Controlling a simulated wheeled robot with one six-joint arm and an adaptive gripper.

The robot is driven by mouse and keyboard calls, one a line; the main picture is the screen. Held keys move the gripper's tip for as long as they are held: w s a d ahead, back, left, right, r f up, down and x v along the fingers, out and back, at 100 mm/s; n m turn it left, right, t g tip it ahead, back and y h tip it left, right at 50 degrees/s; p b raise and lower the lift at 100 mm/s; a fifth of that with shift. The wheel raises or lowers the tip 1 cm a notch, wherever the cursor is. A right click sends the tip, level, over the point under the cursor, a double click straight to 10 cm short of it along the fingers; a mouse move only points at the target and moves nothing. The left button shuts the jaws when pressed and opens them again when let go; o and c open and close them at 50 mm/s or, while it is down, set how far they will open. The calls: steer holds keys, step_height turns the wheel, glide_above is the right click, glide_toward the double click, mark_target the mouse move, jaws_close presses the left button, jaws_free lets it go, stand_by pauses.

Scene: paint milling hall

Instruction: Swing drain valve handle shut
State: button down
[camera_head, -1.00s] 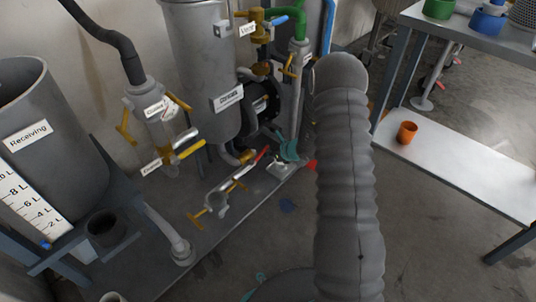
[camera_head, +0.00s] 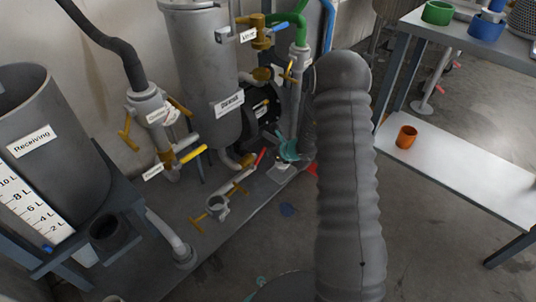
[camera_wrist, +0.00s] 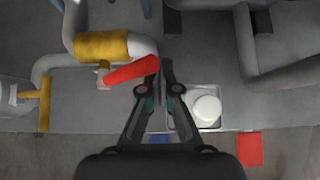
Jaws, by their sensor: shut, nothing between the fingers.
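A red valve handle (camera_wrist: 132,71) sits on a brass-coloured valve body (camera_wrist: 102,46) in the wrist view. It slants up to the right, with its right end close beside my gripper's left fingertip. I cannot tell whether they touch. In the head view, the red handle (camera_head: 261,157) is low on the pipework under the grey vessel (camera_head: 205,75). My gripper (camera_wrist: 159,78) is shut and empty, to the right of the handle. In the head view, my gripper (camera_head: 288,151) is partly hidden behind my arm.
A small tray with a white round piece (camera_wrist: 207,108) lies just right of my gripper. Yellow handles (camera_head: 193,154) and pipes crowd the left. The receiving tank (camera_head: 45,140) stands at far left. A bench shelf (camera_head: 455,165) with an orange cup (camera_head: 406,137) is at right.

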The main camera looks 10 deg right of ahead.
steer(key=shift+r, duration=0.1)
steer(key=shift+s+a+r, duration=0.25)
steer(key=shift+a+r, duration=0.15)
steer(key=shift+r, duration=0.4)
